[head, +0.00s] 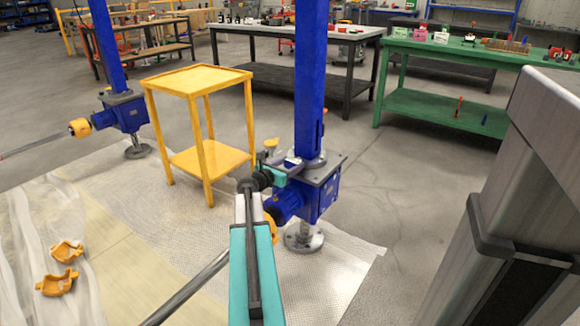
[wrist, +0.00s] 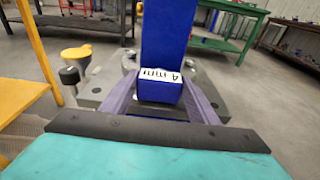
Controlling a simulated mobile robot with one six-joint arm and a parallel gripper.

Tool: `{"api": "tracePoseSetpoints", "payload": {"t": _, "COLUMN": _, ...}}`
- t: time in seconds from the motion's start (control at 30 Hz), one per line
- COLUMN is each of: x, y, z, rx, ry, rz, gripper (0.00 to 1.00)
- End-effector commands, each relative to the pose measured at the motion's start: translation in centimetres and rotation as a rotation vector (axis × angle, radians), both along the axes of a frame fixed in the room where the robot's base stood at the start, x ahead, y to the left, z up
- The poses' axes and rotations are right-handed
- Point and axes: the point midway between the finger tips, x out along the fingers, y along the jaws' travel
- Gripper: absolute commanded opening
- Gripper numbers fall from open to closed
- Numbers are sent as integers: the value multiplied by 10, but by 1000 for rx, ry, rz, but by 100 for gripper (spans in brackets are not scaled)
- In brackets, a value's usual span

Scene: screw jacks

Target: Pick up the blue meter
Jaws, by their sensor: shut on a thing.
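There the meter (head: 292,161) shows small, partly hidden by the gripper. I cannot tell whether it touches the plate.
A yellow piece (wrist: 77,52) is just left of the jack plate. A yellow table (head: 200,82) stands close on the left. A second blue jack (head: 124,113) is farther left. A green bench (head: 450,105) is at the back right, a grey bench (head: 340,88) at the back. Open floor lies between.

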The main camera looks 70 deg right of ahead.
Motion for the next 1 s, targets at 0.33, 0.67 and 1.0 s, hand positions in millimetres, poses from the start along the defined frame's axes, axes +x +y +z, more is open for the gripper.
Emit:
{"api": "tracePoseSetpoints", "payload": {"t": 0.33, "x": -5, "y": 3, "z": 32, "rx": 0, "ry": 0, "rz": -2, "gripper": 23}}
{"api": "tracePoseSetpoints", "payload": {"t": 0.67, "x": -44, "y": 29, "z": 36, "rx": 0, "ry": 0, "rz": -2, "gripper": 23}}
{"api": "tracePoseSetpoints", "payload": {"t": 1.0, "x": -88, "y": 56, "z": 41, "rx": 0, "ry": 0, "rz": -2, "gripper": 23}}
